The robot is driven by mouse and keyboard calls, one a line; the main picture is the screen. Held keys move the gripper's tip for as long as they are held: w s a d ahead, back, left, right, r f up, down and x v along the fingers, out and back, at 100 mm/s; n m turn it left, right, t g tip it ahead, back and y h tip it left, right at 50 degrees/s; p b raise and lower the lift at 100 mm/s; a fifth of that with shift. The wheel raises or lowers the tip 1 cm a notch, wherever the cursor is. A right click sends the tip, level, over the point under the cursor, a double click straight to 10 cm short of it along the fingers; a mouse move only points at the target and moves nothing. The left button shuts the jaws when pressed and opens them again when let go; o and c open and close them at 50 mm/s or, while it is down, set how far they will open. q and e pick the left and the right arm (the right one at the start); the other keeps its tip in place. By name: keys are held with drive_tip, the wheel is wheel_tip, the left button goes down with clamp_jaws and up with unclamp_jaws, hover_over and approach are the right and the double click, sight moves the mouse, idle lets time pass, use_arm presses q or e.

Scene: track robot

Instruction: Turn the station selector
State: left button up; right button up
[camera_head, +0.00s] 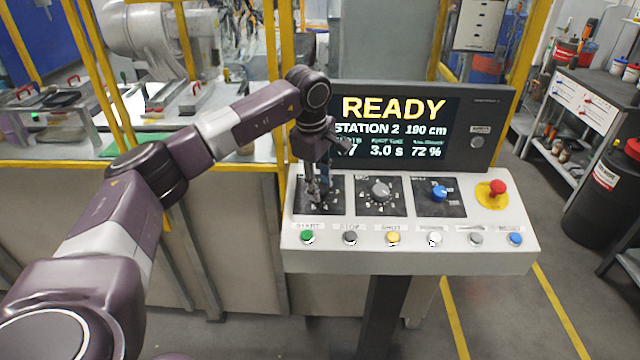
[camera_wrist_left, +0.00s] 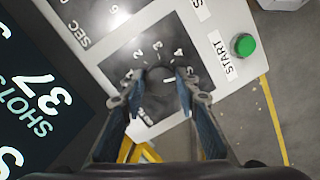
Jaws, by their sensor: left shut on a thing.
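The station selector is a dark round knob (camera_wrist_left: 161,77) on a black numbered plate (camera_head: 335,203), the leftmost dial on the white control panel (camera_head: 410,262). My left gripper (camera_head: 317,192) comes down on it from above and hides most of it in the head view. In the left wrist view, the fingers of my left gripper (camera_wrist_left: 160,84) are on either side of the knob, shut on it. A white pointer line shows on the knob, with numbers around it. The screen (camera_head: 408,127) reads READY and STATION 2. My right gripper is not in view.
A grey knob (camera_head: 380,191), a blue knob (camera_head: 439,192) and a red mushroom button (camera_head: 497,187) stand to the right. A green start button (camera_head: 307,237) and several other buttons line the panel's front. Yellow frame posts (camera_head: 272,60) rise behind my left arm.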

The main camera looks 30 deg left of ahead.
use_arm(q)
drive_tip(key=shift+w+a+r, duration=0.1)
drive_tip(key=shift+r, duration=0.1)
idle(0.3)
drive_tip(key=o, duration=1.2)
drive_tip(key=shift+f, duration=0.1)
drive_tip(key=shift+c, duration=0.2)
wheel_tip(320, 180, up, 12)
drive_tip(key=s, duration=0.2)
drive_tip(key=shift+s+f, duration=0.1)
